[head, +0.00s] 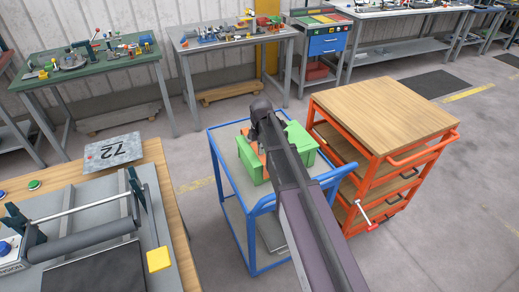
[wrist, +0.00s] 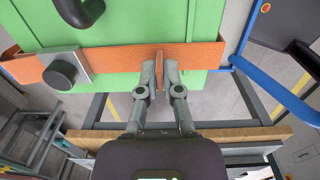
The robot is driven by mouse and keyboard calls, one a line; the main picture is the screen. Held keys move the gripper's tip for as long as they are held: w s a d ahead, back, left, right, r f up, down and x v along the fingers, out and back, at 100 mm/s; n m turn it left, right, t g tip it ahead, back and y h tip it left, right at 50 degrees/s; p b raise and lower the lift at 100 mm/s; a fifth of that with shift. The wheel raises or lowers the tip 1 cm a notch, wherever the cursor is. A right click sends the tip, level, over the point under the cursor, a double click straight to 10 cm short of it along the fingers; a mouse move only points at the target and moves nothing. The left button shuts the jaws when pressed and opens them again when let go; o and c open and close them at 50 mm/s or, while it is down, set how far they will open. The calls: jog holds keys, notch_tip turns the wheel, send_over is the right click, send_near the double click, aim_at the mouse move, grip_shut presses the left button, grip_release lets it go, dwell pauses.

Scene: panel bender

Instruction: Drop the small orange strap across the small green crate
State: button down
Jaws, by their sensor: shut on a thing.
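The small green crate (head: 301,145) stands on the blue cart, partly hidden by my arm in the head view. It fills the top of the wrist view (wrist: 135,25). The orange strap (wrist: 120,60) runs left to right across the crate there, its ends reaching past both sides. A grey buckle with a dark round knob (wrist: 62,74) sits on its left part. My gripper (wrist: 160,74) is shut on an upright orange tab of the strap. In the head view a piece of the strap (head: 252,143) shows left of my arm. I cannot tell whether it touches the crate.
The blue cart (head: 217,152) stands between a wooden workbench (head: 180,235) on the left and an orange wood-topped cabinet (head: 385,112) close on the right. Tool tables (head: 90,75) line the back wall. Open floor lies between the cart and the workbench.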

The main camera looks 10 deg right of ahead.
jog(key=c, duration=0.7)
grip_release()
jog(key=shift+r, duration=0.1)
